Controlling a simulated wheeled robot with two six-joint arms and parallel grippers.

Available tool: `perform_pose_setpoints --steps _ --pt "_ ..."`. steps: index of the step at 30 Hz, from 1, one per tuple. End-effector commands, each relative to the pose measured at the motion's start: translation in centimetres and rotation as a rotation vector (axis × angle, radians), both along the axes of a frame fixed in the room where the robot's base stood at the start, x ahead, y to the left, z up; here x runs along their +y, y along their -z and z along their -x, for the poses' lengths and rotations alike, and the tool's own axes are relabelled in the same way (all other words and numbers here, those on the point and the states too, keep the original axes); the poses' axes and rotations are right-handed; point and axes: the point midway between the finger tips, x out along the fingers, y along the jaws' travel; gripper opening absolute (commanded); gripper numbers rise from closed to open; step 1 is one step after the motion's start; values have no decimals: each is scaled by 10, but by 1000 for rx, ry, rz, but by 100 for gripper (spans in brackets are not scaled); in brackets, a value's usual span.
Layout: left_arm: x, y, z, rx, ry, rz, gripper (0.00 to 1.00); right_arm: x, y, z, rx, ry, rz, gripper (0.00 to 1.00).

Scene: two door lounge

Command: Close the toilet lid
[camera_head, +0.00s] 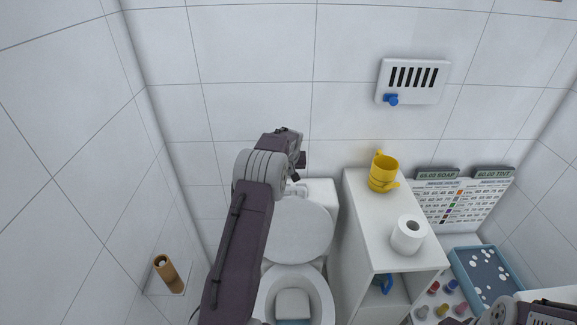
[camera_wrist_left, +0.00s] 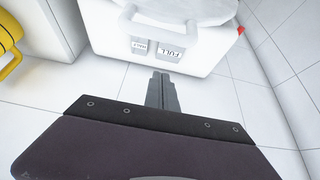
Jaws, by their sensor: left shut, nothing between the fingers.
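The toilet lid (camera_head: 298,236) stands raised, leaning back near the white toilet tank (camera_head: 323,192). The open bowl and seat (camera_head: 318,290) show below it. My left arm crosses in front of the lid's left side. My left gripper (camera_head: 299,172) is above the tank, behind and above the lid's top edge, shut and empty. In the left wrist view, the shut fingers (camera_wrist_left: 161,92) point toward the tank's top (camera_wrist_left: 105,35), which bears a handle and FULL and HALF buttons (camera_wrist_left: 170,50). Part of the white lid (camera_wrist_left: 190,8) shows at the top edge there. Contact cannot be told.
A brown roll on a holder (camera_head: 168,272) is at the left wall. Part of my right arm shows at bottom right.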

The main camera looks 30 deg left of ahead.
Motion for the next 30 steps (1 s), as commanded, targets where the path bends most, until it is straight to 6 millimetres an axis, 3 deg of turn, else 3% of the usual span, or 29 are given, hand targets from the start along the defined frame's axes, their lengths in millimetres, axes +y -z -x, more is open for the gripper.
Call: perform_pose_setpoints --steps 2,13,25,30 --pt "4 13 -6 3 0 1 0 0 -5 0 0 0 0 0" --pt "-16 19 26 2 0 -1 0 0 -5 0 0 0 0 0" --pt "-17 20 28 -1 0 -1 0 0 -5 0 0 0 0 0" --pt "-17 23 28 -12 1 -8 0 0 7 0 0 0 0 0"
